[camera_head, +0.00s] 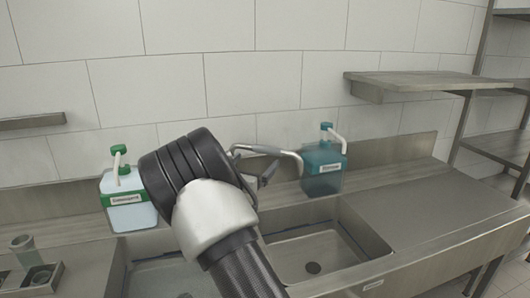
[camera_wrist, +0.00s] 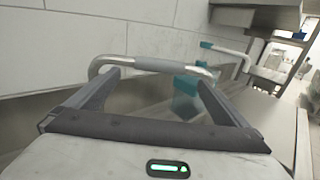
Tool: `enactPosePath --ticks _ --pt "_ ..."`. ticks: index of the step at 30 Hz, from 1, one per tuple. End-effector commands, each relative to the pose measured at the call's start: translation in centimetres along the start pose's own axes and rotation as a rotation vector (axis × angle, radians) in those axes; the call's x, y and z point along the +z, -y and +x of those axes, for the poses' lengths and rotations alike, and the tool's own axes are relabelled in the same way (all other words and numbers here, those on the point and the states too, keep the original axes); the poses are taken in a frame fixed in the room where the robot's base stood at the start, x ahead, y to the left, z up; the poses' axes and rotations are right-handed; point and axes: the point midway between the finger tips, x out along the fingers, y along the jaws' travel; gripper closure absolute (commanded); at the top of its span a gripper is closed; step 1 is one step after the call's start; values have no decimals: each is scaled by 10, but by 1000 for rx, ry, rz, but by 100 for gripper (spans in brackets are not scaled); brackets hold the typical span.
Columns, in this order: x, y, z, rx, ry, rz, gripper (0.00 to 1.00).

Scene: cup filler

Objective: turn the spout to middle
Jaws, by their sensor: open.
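The metal spout (camera_head: 283,153) with a grey sleeve runs to the right above the sink, and its bent tip ends just left of the teal canister. In the wrist view, the spout (camera_wrist: 115,61) crosses in front of my gripper (camera_wrist: 157,82), with the grey sleeve between the two fingers. The jaws are wide open and hold nothing. I cannot tell whether a finger touches the spout. My arm hides the tap's base and part of the sink in the head view.
A teal canister (camera_head: 322,170) stands behind the right basin (camera_head: 315,255). A white canister with a green cap (camera_head: 127,200) stands at the left. A steel shelf (camera_head: 420,80) juts from the wall at the right. The right counter (camera_head: 430,210) is clear.

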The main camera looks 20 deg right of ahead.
Motion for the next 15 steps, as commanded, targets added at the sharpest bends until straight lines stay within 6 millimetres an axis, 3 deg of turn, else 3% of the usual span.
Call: enactPosePath --ticks 6,15 --pt "1 1 49 -2 1 1 0" --pt "0 1 91 -1 -1 1 0"
